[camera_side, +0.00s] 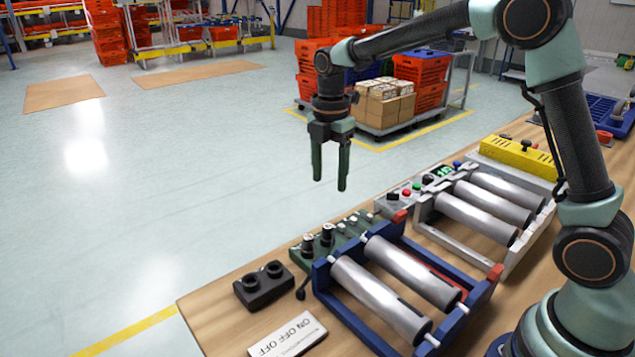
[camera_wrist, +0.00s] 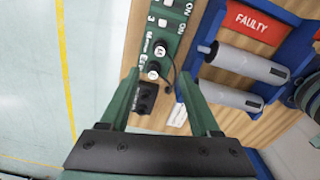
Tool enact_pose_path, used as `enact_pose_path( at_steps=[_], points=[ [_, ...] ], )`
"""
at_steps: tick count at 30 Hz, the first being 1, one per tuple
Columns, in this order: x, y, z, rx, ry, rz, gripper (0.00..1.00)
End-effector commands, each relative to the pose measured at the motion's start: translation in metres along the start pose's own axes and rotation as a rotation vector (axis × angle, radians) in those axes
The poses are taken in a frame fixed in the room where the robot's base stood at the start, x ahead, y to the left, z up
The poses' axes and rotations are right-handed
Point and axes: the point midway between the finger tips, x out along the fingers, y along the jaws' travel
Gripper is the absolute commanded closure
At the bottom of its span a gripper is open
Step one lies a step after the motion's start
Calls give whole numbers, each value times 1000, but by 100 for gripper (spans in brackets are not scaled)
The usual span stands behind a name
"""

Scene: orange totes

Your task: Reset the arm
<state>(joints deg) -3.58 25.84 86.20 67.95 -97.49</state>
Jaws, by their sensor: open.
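My gripper (camera_side: 330,180) is open and empty, pointing down in the side view. It hangs in the air above the far edge of the wooden table (camera_side: 225,310). In the wrist view its two green fingers (camera_wrist: 160,100) stand apart with nothing between them touching. Below them show a green control panel (camera_wrist: 160,40) with knobs and a black two-socket block (camera_wrist: 144,100). My arm reaches out from the right of the side view, bent at the elbow.
A blue roller frame (camera_side: 325,290) and a white roller frame (camera_side: 430,215) stand on the table. A yellow box (camera_side: 520,157) sits behind them. An ON/OFF label plate (camera_side: 287,335) lies at the front.

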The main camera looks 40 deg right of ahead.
Motion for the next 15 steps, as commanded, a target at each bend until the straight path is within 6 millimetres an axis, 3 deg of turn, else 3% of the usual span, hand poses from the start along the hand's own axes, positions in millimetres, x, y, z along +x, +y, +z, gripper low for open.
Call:
enact_pose_path(
  at_steps=[5,15],
  points=[
    [-15,-10,1,106,-3,33,37],
    [-69,-75,1,722,44,210,37]
  ],
)
